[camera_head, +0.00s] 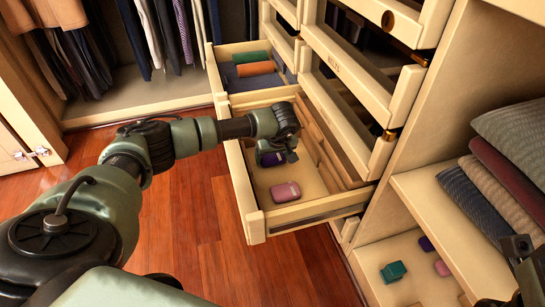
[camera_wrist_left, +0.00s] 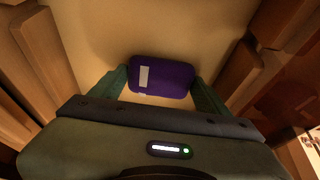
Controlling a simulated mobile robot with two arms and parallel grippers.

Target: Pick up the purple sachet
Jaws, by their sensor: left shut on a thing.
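The purple sachet (camera_wrist_left: 162,77) with a pale label lies between the fingers of my left gripper (camera_wrist_left: 160,92) in the left wrist view. The gripper is shut on it, a finger at each side. In the head view my left gripper (camera_head: 277,157) reaches down into the open drawer (camera_head: 255,203), and the sachet (camera_head: 271,160) is mostly hidden under it. I cannot tell whether the sachet touches the drawer floor. A dark part of my right arm (camera_head: 520,262) shows at the lower right edge; its fingers cannot be made out.
A pink sachet (camera_head: 285,192) lies nearer in the same drawer. A drawer behind holds green and orange rolled cloths (camera_head: 256,69). The right shelf bears a teal item (camera_head: 393,271), another purple item (camera_head: 426,244) and folded textiles (camera_head: 475,200). Wooden floor is clear at left.

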